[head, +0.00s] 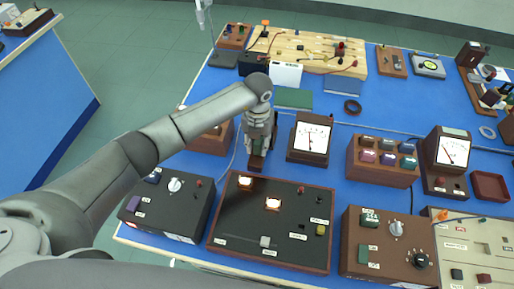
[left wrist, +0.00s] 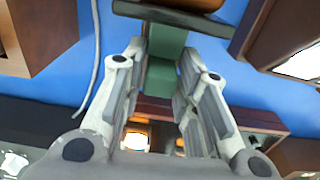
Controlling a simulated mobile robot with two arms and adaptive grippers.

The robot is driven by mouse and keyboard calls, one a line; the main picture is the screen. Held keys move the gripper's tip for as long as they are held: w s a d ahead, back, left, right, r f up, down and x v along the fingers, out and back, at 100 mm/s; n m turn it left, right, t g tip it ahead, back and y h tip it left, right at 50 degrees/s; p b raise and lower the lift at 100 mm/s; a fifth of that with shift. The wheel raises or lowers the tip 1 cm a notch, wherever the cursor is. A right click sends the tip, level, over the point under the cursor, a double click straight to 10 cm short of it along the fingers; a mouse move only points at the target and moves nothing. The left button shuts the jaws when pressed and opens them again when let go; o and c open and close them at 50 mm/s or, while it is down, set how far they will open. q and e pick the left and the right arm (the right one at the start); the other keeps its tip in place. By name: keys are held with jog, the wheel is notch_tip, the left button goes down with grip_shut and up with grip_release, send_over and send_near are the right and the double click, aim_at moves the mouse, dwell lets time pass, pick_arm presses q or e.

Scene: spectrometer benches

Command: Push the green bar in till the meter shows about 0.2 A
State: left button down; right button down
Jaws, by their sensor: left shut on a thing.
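My left gripper (head: 258,148) reaches down at a brown wooden piece behind the black panel. In the left wrist view its two fingers (left wrist: 155,95) are on either side of the green bar (left wrist: 162,72), shut on it. In the head view the gripper mostly hides the bar. A meter (head: 311,138) with a white dial in a brown case stands just right of the gripper; its thin needle is near upright, and its scale is too small to read. A second white-faced meter (head: 450,150) with a red needle stands farther right. My right gripper is not in view.
A black panel (head: 280,253) with two lit lamps lies in front of the gripper. A dark box with a white knob (head: 174,185) is at left. A brown box with several coloured buttons (head: 383,162) stands at right. Blue bench shows between the boxes.

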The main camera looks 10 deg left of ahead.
pick_arm(q)
jog(key=c, duration=1.2)
grip_release()
jog(key=shift+c, duration=0.2)
notch_tip(320, 180, up, 12)
